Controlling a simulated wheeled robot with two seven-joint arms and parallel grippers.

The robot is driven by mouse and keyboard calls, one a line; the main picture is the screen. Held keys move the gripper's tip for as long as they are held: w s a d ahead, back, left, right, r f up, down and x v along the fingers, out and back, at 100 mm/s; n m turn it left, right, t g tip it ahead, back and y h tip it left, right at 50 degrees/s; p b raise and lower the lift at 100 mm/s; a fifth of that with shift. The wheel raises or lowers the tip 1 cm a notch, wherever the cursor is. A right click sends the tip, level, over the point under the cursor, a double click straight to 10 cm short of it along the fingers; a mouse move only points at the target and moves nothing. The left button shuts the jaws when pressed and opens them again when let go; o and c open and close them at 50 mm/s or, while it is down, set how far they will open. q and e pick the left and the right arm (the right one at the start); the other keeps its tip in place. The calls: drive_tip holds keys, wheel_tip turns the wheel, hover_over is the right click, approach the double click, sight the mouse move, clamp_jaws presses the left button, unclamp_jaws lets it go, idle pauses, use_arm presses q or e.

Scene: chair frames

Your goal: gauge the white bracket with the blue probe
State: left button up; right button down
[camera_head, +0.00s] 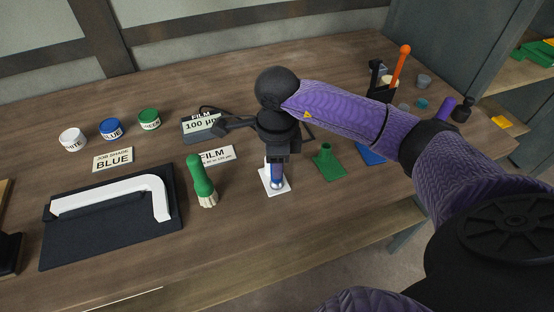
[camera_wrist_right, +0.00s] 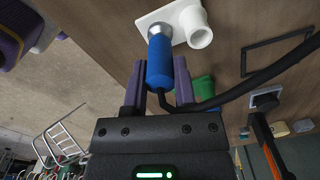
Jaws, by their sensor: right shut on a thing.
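The white bracket (camera_head: 112,196), a bent bar, lies on a black mat (camera_head: 100,235) at the left of the table in the head view. My right gripper (camera_head: 276,163) is well to the right of it, pointing down. It is shut on the blue probe (camera_head: 276,178), which also shows between the fingers in the right wrist view (camera_wrist_right: 160,62). The probe's metal tip is over or beside the white holder (camera_wrist_right: 198,28), a plate with a short tube; I cannot tell whether they touch. The holder's plate (camera_head: 266,187) shows under the gripper in the head view. My left gripper is not in view.
A green-handled brush (camera_head: 202,178) stands between mat and holder. A green stand (camera_head: 327,163) is just right of the holder. White, blue and green pots (camera_head: 112,129) and label cards stand behind. The probe's black cable (camera_wrist_right: 260,75) trails away.

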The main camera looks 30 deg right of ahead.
wheel_tip(320, 180, up, 7)
drive_tip(key=p, duration=0.5)
drive_tip(key=shift+r+p, duration=0.1)
drive_tip(key=shift+p, duration=0.2)
drive_tip(key=shift+d, duration=0.1)
idle(0.9)
